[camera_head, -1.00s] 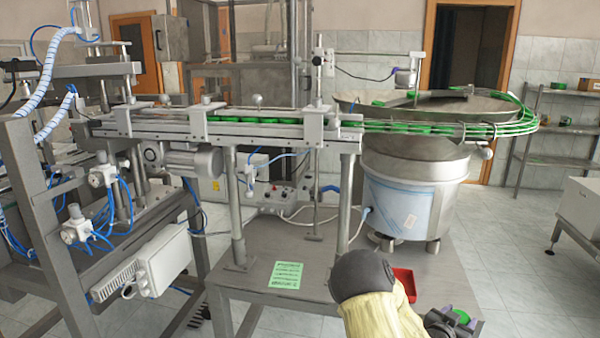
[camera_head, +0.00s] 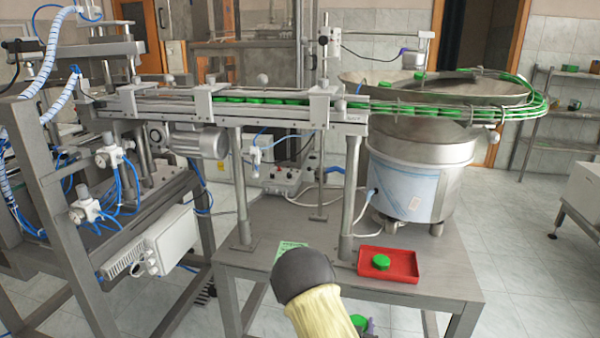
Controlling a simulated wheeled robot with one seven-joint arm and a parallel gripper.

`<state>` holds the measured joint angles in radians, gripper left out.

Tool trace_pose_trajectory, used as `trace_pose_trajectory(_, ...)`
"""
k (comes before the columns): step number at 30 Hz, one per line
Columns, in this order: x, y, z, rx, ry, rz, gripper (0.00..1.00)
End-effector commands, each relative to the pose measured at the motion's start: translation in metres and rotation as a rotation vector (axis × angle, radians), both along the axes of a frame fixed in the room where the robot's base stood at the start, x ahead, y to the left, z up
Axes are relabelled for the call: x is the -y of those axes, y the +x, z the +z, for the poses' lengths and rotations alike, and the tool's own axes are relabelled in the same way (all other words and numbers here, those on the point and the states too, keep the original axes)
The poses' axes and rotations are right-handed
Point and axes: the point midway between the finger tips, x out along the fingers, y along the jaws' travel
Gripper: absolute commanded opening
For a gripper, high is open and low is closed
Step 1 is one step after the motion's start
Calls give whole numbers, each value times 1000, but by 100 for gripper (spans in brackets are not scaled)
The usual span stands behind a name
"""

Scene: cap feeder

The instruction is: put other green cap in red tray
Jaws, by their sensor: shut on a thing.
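The red tray (camera_head: 388,277) lies on the front right of the grey table, below the conveyor. One green cap (camera_head: 381,261) rests in it, left of its middle. My gripper (camera_head: 367,330) is at the bottom edge, mostly hidden by my forearm and cut off by the frame. It is shut on another green cap (camera_head: 358,321), of which only a small part shows. The gripper is in front of the tray and apart from it in the picture.
Green caps line the conveyor (camera_head: 240,106) and the curved rail of the bowl feeder (camera_head: 410,185). A conveyor leg (camera_head: 350,190) stands just left of the tray. A green paper (camera_head: 290,250) lies partly behind my arm. Bare table (camera_head: 435,285) shows right of the tray.

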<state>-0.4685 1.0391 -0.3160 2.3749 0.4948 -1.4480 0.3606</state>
Motion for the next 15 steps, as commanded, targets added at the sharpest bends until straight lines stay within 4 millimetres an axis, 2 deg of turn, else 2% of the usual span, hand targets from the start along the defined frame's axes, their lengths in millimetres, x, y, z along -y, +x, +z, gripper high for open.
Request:
trace_pose_trajectory(1, 1, 1, 7, 1, -1, 4, 31)
trace_pose_trajectory(15, 1, 15, 44, 3, -14, 108, 31)
